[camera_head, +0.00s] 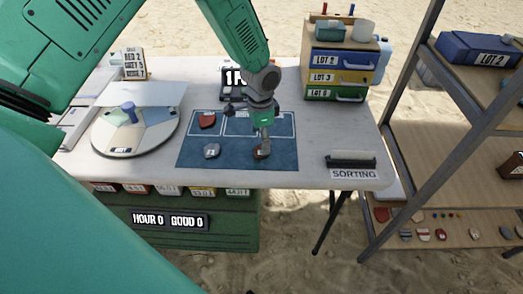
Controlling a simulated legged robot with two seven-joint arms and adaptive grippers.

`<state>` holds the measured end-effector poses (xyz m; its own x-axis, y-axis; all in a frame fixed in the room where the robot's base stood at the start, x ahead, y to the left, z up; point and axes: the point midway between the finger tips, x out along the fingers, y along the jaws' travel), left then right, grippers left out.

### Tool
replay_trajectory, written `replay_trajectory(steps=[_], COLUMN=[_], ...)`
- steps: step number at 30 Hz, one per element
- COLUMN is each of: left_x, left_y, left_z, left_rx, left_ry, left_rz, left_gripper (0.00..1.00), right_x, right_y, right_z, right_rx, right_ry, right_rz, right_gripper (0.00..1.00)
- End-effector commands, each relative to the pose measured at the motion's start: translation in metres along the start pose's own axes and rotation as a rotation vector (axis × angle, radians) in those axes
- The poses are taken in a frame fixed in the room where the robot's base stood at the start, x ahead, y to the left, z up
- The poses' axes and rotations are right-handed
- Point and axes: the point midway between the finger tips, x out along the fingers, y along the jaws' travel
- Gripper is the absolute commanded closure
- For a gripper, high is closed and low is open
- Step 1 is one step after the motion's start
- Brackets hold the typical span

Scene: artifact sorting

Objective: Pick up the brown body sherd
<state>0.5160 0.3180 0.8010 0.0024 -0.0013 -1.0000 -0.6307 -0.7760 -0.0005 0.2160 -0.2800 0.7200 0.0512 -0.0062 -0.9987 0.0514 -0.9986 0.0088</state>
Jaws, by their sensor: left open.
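The brown body sherd (258,154) lies on the blue mat (235,159), at its lower right part. My left gripper (264,144) points down over it, with the fingertips at the sherd and partly covering it. The gripper is open. I cannot tell whether the fingers touch the sherd. A red sherd (207,120) lies at the upper left of the mat, and a grey sherd (211,151) lies at its lower left. My right gripper is out of view.
A round sectioned turntable (112,141) stands left of the mat. A drawer stack (337,77) with lot labels is at the back right. A dark brush-like block (351,159) lies by the SORTING label. A shelf rack (404,120) stands right of the table.

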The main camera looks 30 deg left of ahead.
Motion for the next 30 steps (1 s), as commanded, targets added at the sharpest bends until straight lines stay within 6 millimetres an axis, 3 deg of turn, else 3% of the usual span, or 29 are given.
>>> replay_trajectory(steps=[6,15,16,19,20,30], left_x=[0.033,0.038,0.038,0.038,0.038,0.035], left_y=[0.001,0.001,0.001,0.001,0.001,0.001], left_z=[0.0,0.0,0.0,0.0,0.0,0.0], left_rx=[0.0,0.0,0.0,0.0,0.0,0.0], left_ry=[-0.002,0.0,-0.001,-0.001,-0.001,-0.001], left_rz=[0.002,0.0,0.001,0.001,0.001,0.001], left_gripper=[0.3,0.3,0.37,0.72,0.78,0.78], right_x=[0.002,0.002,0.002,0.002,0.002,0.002], right_y=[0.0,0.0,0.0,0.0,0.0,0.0], right_z=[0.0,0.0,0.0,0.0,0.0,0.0], right_rx=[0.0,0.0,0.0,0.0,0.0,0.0], right_ry=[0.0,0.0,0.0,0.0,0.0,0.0], right_rz=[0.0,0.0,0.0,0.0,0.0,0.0], right_gripper=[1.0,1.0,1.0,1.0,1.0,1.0])
